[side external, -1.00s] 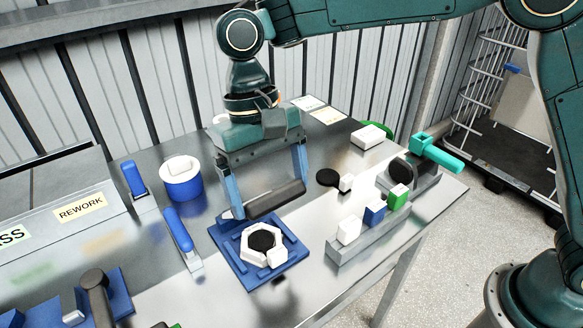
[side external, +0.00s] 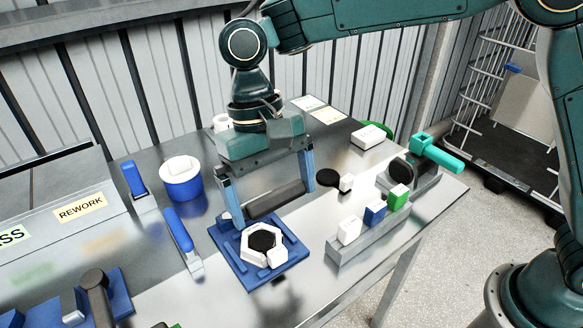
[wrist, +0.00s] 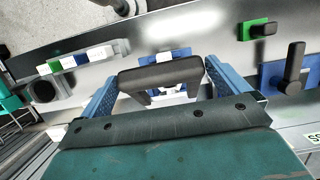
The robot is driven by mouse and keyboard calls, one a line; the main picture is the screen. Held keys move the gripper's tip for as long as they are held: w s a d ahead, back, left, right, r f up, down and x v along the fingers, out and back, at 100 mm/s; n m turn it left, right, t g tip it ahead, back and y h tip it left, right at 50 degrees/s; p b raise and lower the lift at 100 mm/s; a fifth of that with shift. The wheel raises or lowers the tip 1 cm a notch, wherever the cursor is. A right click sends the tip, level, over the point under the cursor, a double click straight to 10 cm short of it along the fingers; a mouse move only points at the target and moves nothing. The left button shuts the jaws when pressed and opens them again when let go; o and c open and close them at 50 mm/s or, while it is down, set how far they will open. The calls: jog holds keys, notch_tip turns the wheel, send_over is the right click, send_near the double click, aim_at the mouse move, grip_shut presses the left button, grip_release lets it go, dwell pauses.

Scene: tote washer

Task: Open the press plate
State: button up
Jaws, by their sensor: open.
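A blue base (side external: 238,262) on the steel bench carries a white hexagonal ring (side external: 248,248) with a black round centre and a small white block at its edge. A dark grey bar (side external: 276,199) stands just behind the ring; it looks like part of the press plate, but the plate is partly hidden. My gripper (side external: 268,202) points down with its blue fingers open, one at each end of the bar. In the wrist view the bar (wrist: 160,76) spans the gap between the fingers; whether they touch it I cannot tell.
A rail with white, blue and green blocks (side external: 375,213) stands to the right. A teal-handled device (side external: 437,156) is farther right. Bare bench lies in front of the base.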

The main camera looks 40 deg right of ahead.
jog(key=shift+s+f+t, duration=0.45)
jog(key=shift+s+f, duration=0.65)
jog(key=shift+f, duration=1)
jog(key=shift+s+f+t, duration=0.5)
jog(key=shift+s+f, duration=0.6)
jog(key=shift+f, duration=0.95)
jog(key=shift+s+f+t, duration=0.45)
jog(key=shift+s+f, duration=0.65)
jog(key=shift+f, duration=1)
notch_tip(320, 180, up, 14)
jog(key=d+r+t+y, duration=0.15)
jog(key=d+r, duration=0.35)
jog(key=d, duration=0.8)
jog(key=s+d+t, duration=0.1)
jog(key=s+d, duration=0.2)
jog(key=d, duration=0.3)
jog(key=s+d+t, duration=0.2)
jog(key=s+d, duration=0.2)
jog(key=d, duration=0.3)
jog(key=shift+s+d+r+h, duration=0.2)
jog(key=shift+s+r+h, duration=0.05)
jog(key=shift+r+h, duration=0.2)
jog(key=shift+t, duration=0.25)
